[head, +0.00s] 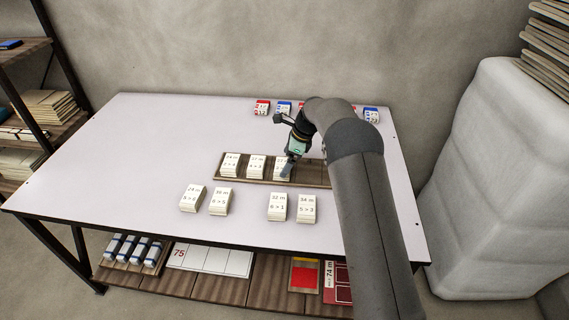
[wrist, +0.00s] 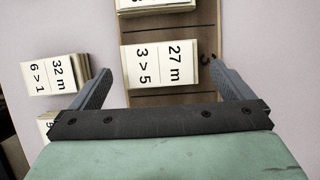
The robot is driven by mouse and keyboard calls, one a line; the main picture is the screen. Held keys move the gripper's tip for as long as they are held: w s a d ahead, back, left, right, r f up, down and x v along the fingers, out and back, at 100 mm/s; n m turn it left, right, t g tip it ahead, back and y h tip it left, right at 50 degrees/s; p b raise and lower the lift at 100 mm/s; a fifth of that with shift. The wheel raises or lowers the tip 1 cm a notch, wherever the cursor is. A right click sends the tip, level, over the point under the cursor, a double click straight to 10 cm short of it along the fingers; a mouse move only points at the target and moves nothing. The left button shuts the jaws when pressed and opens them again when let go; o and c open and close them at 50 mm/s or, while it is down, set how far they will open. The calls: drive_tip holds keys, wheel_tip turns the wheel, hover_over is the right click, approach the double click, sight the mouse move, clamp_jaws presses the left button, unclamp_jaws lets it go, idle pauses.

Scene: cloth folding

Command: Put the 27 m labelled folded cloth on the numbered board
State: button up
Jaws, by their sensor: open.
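The 27 m folded cloth (wrist: 160,64), a cream stack labelled "27 m, 3 > 5", lies flat on the brown numbered board (wrist: 207,28) beside a printed mark that looks like a 3. In the head view the board (head: 312,176) lies mid-table with three cloths on its left part; the rightmost cloth (head: 281,168) is partly hidden by my gripper (head: 289,164). My gripper also shows in the wrist view (wrist: 162,72), open, with a fingertip on each side of the 27 m cloth and gaps between. The exact height of the fingers above the board is unclear.
Several labelled cloths lie in front of the board, including a 32 m one (head: 277,207), also seen in the wrist view (wrist: 50,75). Red and blue labelled items (head: 262,107) line the table's back edge, partly hidden by my arm. The left tabletop (head: 125,160) is clear.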

drive_tip(key=v, duration=1)
drive_tip(key=s+d+r+n, duration=0.4)
drive_tip(key=s+d+r, duration=0.1)
drive_tip(key=s, duration=0.3)
drive_tip(key=s+d+n+h, duration=0.1)
drive_tip(key=s+d+n, duration=0.2)
drive_tip(key=s, duration=0.9)
drive_tip(key=s+d+n+h, duration=0.2)
drive_tip(key=s+n, duration=0.4)
drive_tip(key=s, duration=0.6)
drive_tip(key=s+d+f+n+h, duration=0.1)
drive_tip(key=s+d+n, duration=0.4)
drive_tip(key=s, duration=0.7)
drive_tip(key=shift+s+n, duration=0.3)
